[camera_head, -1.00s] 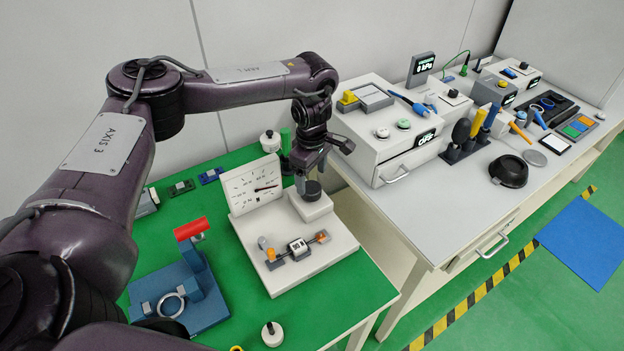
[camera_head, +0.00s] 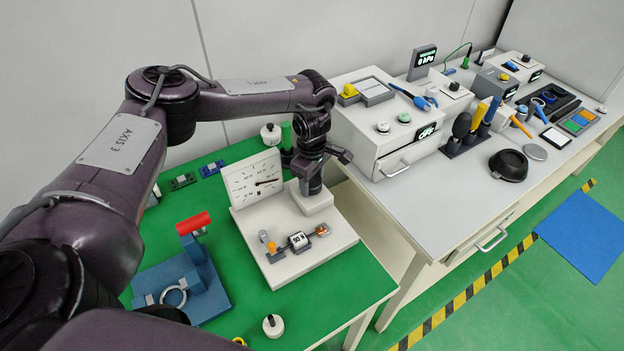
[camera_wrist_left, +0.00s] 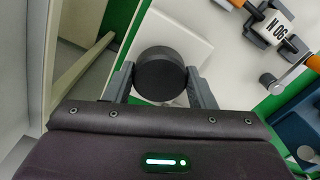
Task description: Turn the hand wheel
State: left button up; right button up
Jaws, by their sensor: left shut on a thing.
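The dark round hand wheel (camera_wrist_left: 160,74) sits on a raised white block (camera_head: 316,204) on the white gauge stand (camera_head: 290,264). My left gripper (camera_head: 313,184) is at the wheel, with its body above it. In the left wrist view, the two fingers (camera_wrist_left: 160,85) stand on opposite sides of the wheel and are shut on it. The head view mostly hides the wheel behind the gripper. A square dial (camera_head: 255,178) with a needle stands upright behind. A marked cylinder (camera_head: 298,241) lies across the stand's front. My right gripper is not in view.
Left of the stand is a blue fixture (camera_head: 208,298) with a red handle (camera_head: 193,223). A white knobbed piece (camera_head: 273,325) stands near the green table's front edge. The grey bench (camera_head: 430,200) to the right carries boxes and tools. A wall is behind.

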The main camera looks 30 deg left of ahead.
pick_arm(q)
jog(key=shift+n, duration=0.4)
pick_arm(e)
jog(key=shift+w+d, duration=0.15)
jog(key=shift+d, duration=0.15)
